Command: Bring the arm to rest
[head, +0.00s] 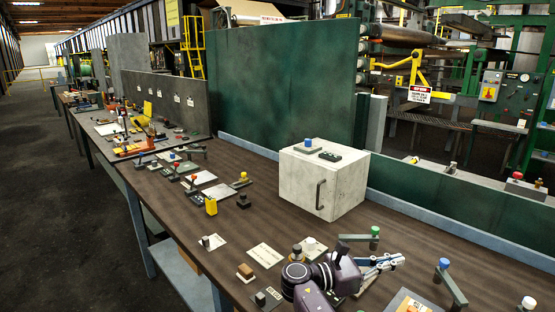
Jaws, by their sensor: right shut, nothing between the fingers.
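My right arm comes in from the bottom middle of the head view, low over the brown bench (225,225). My right gripper (396,260) points to the right, its fingers closed together with nothing between them. It is just below and right of a grey lever with a green knob (375,231). Whether it touches the lever I cannot tell. My left gripper does not show.
A white box (322,181) with a handle stands behind my arm. A blue-knobbed lever (444,264) is to the right of the gripper. A yellow block (211,206) and several cards and small devices lie to the left. A green panel (285,85) stands behind.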

